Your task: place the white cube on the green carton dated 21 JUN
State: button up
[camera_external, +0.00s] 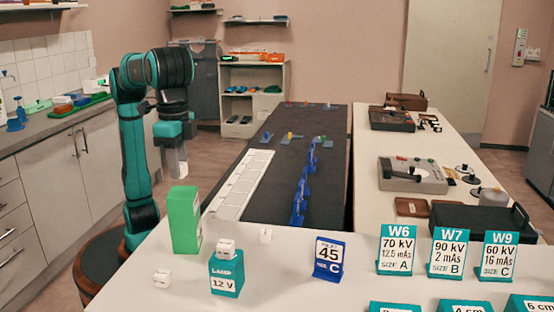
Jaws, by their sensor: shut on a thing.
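My gripper (182,172) points down, above and just behind the green carton (184,220). It is shut on a small pale thing at its fingertips, whose shape is hard to make out. The green carton stands upright at the table's left side; I cannot read a date on it. White cubes with dark marks show: one (163,277) lies on the table in front of the carton, one (226,246) sits on a teal lamp box marked 12 V (226,275). A small white block (265,236) lies farther right. Nothing is seen on the carton's top.
A blue sign marked 45 (328,259) and teal cards W6 (396,250), W7 (447,253) and W9 (498,256) stand on the white table. A white slotted rack (243,185) lies behind the carton. Bare table lies between the lamp box and the blue sign.

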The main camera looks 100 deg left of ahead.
jog(key=shift+f, duration=1.9)
jog(key=shift+f, duration=0.1)
jog(key=o, duration=0.9)
jog(key=shift+o, duration=0.2)
notch_tip(320, 180, up, 12)
jog(key=shift+r, duration=0.1)
